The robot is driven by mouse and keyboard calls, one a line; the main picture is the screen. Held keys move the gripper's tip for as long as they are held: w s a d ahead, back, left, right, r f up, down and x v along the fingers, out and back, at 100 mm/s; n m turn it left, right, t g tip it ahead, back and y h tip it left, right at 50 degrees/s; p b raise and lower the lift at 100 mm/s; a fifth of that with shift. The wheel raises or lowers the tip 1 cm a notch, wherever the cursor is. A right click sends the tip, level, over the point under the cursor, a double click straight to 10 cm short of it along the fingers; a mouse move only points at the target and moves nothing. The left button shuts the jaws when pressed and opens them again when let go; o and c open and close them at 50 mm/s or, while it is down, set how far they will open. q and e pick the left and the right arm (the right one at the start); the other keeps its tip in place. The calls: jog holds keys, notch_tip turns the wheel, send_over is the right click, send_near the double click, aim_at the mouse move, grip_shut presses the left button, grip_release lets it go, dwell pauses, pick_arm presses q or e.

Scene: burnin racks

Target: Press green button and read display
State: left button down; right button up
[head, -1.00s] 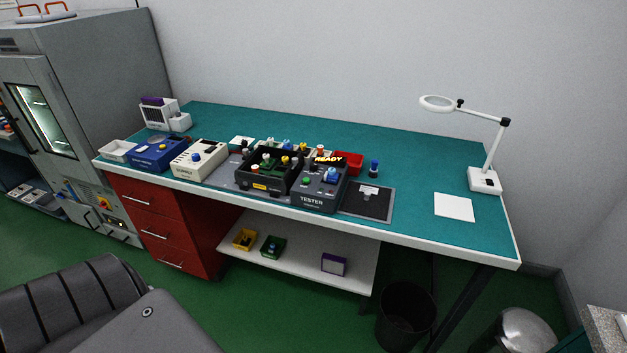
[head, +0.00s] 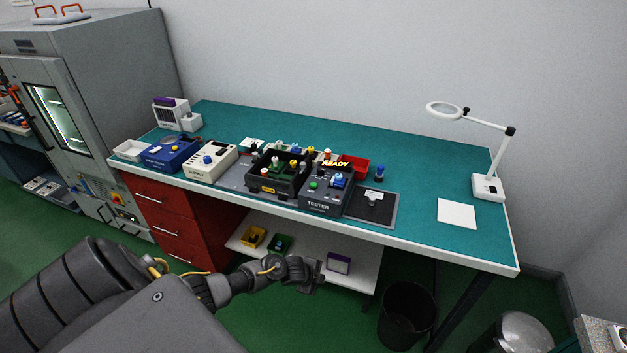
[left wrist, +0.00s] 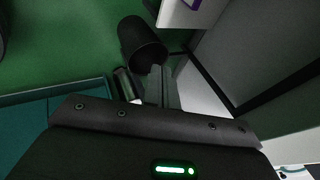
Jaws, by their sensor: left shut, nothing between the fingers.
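The dark grey tester (head: 322,203), labelled TESTER, stands near the front edge of the teal bench. A green button (head: 314,184) is on its top face, left of a blue part (head: 338,180). The display (head: 335,164) at its back shows READY in yellow letters. My left gripper (head: 316,277) is in front of the bench, below the tester and close to the lower shelf, apart from the button. It is shut and empty. The left wrist view looks down past its dark body to the floor and a black bin. My right gripper is in neither view.
A black tray of parts (head: 265,185) adjoins the tester on the left, and a dark mat (head: 373,209) lies to its right. The bench's white front edge (head: 428,254) and lower shelf (head: 300,262) are near my left arm. A black bin (head: 405,318) stands below.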

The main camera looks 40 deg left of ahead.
pick_arm(q)
jog(key=w+a+r+m+t+p, duration=0.1)
jog(key=w+r+m, duration=0.25)
jog(key=r, duration=0.45)
jog(key=w+a+r+m+t+p, duration=0.1)
jog(key=w+r+m, duration=0.1)
jog(key=w+r, duration=0.45)
notch_tip(320, 180, up, 22)
jog(key=m+y+p, duration=0.1)
jog(key=m, duration=0.6)
send_over(312, 185)
jog(key=shift+s+r+t, duration=0.15)
jog(key=shift+s+t, duration=0.1)
jog(key=shift+t, duration=0.05)
jog(key=shift+w, duration=0.1)
notch_tip(312, 185, down, 9)
jog(key=b, duration=0.6)
jog(key=shift+b, duration=0.3)
jog(key=shift+f+b, duration=0.35)
jog(key=shift+f, duration=0.05)
